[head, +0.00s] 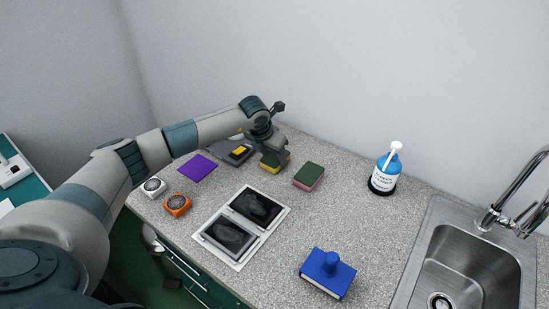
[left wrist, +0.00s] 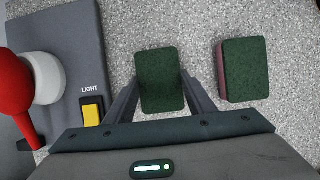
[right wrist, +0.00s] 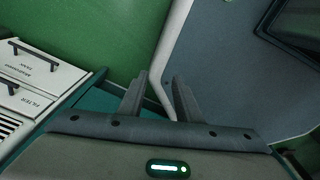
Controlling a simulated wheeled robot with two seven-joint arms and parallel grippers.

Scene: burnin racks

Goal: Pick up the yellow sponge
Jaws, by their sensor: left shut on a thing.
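The yellow sponge with a dark green top (head: 270,168) is at the back of the speckled counter in the head view. In the left wrist view the sponge (left wrist: 161,80) shows only its green top, between the two fingers. My left gripper (head: 275,157) is shut on it from above. I cannot tell whether the sponge touches the counter. My right gripper (right wrist: 160,78) is open and empty, away from the counter, above a green floor.
A pink sponge with a green top (head: 308,177) lies just right of the held one. A grey device with a yellow switch (left wrist: 92,110) stands close on the left.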

